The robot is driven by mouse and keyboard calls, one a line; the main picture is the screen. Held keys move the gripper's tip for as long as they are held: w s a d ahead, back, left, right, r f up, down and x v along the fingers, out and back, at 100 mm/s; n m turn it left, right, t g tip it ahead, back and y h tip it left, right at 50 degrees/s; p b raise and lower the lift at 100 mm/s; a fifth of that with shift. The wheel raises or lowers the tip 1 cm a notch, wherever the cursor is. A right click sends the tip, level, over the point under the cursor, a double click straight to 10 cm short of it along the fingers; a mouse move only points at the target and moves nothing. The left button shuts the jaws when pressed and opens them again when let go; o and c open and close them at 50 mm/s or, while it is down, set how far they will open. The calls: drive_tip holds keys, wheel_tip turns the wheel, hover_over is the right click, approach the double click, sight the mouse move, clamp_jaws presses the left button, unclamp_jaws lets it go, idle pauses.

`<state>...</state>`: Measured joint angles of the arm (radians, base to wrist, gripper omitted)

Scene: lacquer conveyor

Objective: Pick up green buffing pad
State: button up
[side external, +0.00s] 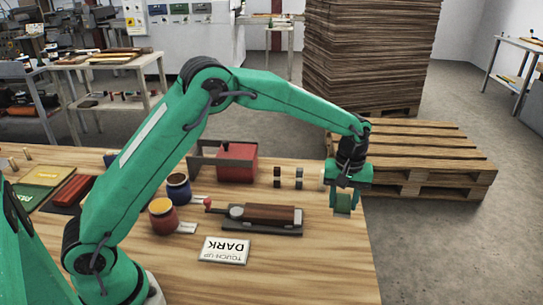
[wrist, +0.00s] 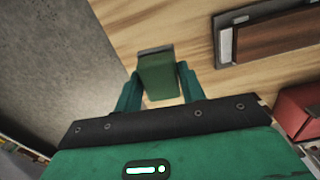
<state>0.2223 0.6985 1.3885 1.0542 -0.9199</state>
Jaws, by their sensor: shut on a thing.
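The green buffing pad (wrist: 158,76) is a green block between the two fingers of my gripper (wrist: 160,88) in the wrist view. The fingers are shut on it, one on each side. In the side external view my gripper (side external: 346,189) hangs at the right end of the wooden table, with the green pad (side external: 343,203) at its fingertips. I cannot tell whether the pad touches the table top.
Two jars, a red box (side external: 237,162) and small dark pieces stand farther left and back. The table's right edge is close.

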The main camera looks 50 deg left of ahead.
drive_tip(key=s+d+r, duration=0.3)
drive_tip(key=d, duration=0.1)
drive_tip(key=shift+s, duration=0.15)
drive_tip(key=shift+d+r, duration=0.1)
idle(0.3)
